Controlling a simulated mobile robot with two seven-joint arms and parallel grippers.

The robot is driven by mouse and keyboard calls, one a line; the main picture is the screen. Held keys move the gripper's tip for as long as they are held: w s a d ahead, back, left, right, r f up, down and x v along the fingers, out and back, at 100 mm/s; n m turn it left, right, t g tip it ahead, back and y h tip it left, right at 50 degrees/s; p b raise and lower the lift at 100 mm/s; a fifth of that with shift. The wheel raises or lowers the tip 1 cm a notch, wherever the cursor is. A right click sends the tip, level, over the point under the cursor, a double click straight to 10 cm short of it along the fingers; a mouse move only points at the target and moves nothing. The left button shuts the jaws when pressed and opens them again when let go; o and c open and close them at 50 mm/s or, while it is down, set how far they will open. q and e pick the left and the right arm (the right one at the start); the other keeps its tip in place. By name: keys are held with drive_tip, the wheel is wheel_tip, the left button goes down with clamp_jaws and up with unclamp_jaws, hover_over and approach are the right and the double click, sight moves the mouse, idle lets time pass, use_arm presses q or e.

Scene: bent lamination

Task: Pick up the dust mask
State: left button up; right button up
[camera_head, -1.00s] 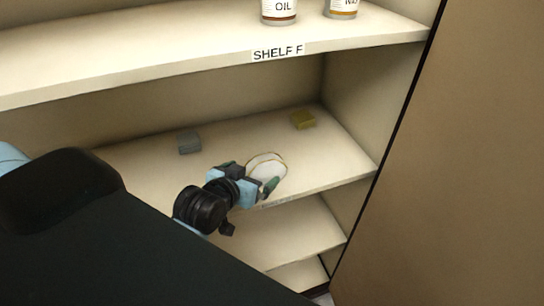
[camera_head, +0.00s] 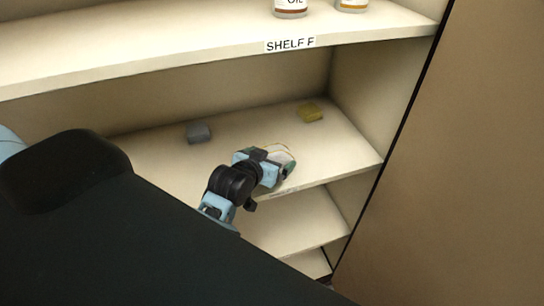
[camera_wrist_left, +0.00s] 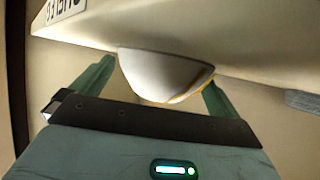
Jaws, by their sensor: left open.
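The dust mask (camera_head: 283,153) is a white cup with a yellowish edge. It lies on the middle shelf near the front edge, partly hidden behind my left gripper (camera_head: 277,168) in the head view. In the left wrist view, the mask (camera_wrist_left: 160,75) sits between the two green fingers of my left gripper (camera_wrist_left: 157,84), which are spread to either side of it. The gripper is open, and I cannot tell whether a finger touches the mask. My right gripper is not in view.
The upper shelf, labelled SHELF F (camera_head: 290,44), holds two containers (camera_head: 291,7). A side wall (camera_head: 385,80) closes the right.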

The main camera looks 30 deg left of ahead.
use_arm(q)
drive_tip(key=shift+w+f, duration=0.15)
drive_tip(key=shift+w, duration=0.1)
drive_tip(key=c, duration=0.6)
drive_tip(key=shift+c, duration=0.2)
